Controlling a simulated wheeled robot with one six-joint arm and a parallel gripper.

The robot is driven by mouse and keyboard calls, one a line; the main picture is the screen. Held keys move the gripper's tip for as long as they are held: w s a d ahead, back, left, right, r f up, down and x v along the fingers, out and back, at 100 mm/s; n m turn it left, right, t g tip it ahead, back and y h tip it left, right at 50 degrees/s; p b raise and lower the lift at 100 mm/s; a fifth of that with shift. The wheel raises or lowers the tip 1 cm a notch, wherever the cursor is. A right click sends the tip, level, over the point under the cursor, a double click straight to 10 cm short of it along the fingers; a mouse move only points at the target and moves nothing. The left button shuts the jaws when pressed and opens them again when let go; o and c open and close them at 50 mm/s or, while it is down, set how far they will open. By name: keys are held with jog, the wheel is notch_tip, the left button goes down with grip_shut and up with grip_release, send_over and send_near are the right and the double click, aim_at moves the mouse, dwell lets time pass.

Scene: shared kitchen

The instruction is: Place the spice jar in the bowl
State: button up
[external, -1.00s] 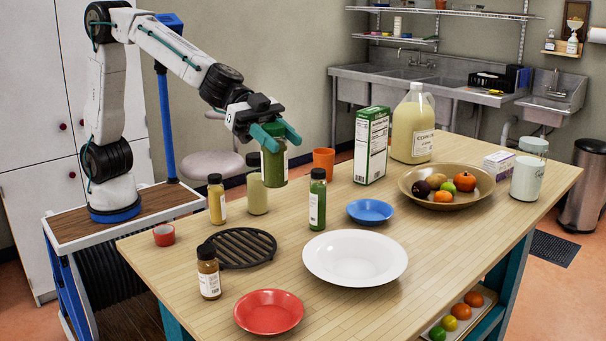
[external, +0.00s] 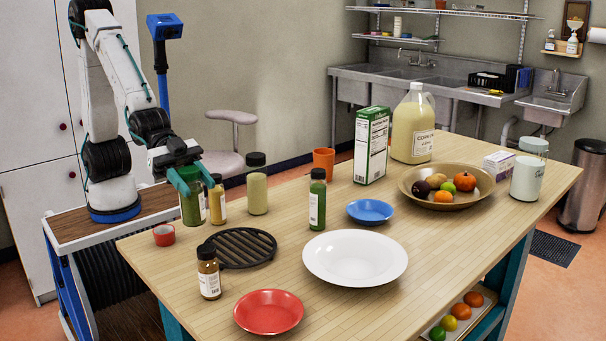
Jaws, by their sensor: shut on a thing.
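My gripper (external: 194,180) is shut on a green spice jar with a white label (external: 192,207), near the table's back left edge. The jar is upright; I cannot tell whether its base touches the table. The gripper hides its top. A wide white bowl (external: 355,258) stands empty near the table's middle, well to the right of the gripper. A small blue bowl (external: 370,211) is behind it, and a shallow red bowl (external: 268,311) is at the front. A large brass-coloured bowl (external: 411,187) at the right holds fruit.
A mustard-coloured bottle (external: 217,204) stands close beside the held jar. A carton (external: 371,146) and large jug (external: 411,128) stand behind.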

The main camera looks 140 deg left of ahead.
jog(key=w+a+f+n+g+y, duration=0.1)
jog(key=w+a+f+n+y, duration=0.2)
jog(key=a, duration=0.8)
jog(key=w+a+f+n+y, duration=0.1)
jog(key=w+a+f+y, duration=0.3)
jog(key=a, duration=0.7)
jog(key=w+a+f+h, duration=0.1)
jog(key=w+f, duration=0.1)
jog(key=w, duration=0.6)
jog(key=w+a+f+h, duration=0.1)
jog(key=w+a+f, duration=0.1)
jog(key=w, duration=0.7)
jog(key=shift+a, duration=0.2)
jog(key=shift+f, duration=0.15)
jog(key=o, duration=1.1)
